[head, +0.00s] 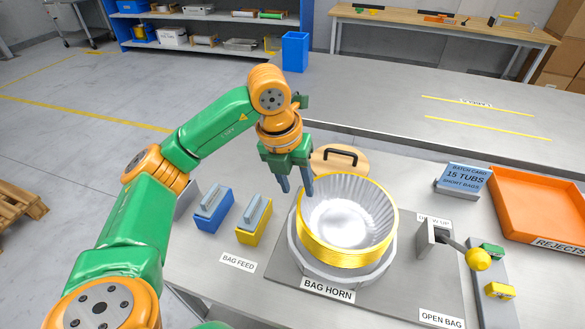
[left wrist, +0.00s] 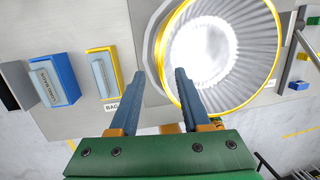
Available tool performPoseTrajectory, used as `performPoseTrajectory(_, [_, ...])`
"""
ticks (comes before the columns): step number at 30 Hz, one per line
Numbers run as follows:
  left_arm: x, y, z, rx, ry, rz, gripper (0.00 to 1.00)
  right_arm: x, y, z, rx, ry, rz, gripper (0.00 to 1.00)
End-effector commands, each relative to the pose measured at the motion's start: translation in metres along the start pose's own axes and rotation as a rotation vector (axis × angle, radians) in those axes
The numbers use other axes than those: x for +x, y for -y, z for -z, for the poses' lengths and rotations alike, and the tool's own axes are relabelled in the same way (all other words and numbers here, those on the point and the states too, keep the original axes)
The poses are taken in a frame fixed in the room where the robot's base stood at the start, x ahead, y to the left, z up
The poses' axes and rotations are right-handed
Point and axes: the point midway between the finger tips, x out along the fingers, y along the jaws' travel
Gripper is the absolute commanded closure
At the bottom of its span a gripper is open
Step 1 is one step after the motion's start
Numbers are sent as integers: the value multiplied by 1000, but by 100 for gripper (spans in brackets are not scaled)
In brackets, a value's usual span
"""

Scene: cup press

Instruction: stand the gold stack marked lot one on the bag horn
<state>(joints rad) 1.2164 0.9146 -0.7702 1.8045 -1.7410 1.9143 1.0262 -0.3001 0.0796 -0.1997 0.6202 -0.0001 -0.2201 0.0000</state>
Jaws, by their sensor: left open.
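The gold stack (head: 345,256), nested fluted tubs with gold rims, stands upright in the grey ring of the bag horn (head: 292,257), behind the BAG HORN label. Its mouth is open and its inside looks silvery white. I see no lot mark on it. My left gripper (head: 297,188) is open, pointing down at the stack's back left rim. In the left wrist view one finger lies outside the gold rim (left wrist: 158,42) and the other overlaps the rim; I cannot tell whether they touch it. My right gripper is not in view.
Blue and yellow bag feed holders (head: 214,214) stand left of the horn. A round wooden lid (head: 325,160) with a black handle lies behind it. A lever with a yellow knob (head: 478,260) stands at the right, near the orange rejects tray (head: 515,215). The back bench is mostly clear.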

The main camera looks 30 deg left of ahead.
Motion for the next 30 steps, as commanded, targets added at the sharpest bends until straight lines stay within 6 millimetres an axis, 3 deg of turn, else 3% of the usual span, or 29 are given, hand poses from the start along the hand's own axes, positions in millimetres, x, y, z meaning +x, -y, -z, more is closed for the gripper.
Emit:
performPoseTrajectory(3, [-34, 1, -1, 0, 6, 3, 53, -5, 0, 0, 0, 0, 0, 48])
performPoseTrajectory(7, [-61, 0, -1, 0, 4, 0, 53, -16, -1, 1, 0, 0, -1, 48])
performPoseTrajectory(11, [-70, 0, 0, 0, 1, 0, 53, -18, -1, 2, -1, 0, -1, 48])
performPoseTrajectory(24, [-71, 0, 0, 0, 0, 0, 53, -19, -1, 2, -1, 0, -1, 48])
performPoseTrajectory(30, [-116, 7, -7, 0, 0, 0, 53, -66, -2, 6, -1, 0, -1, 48])
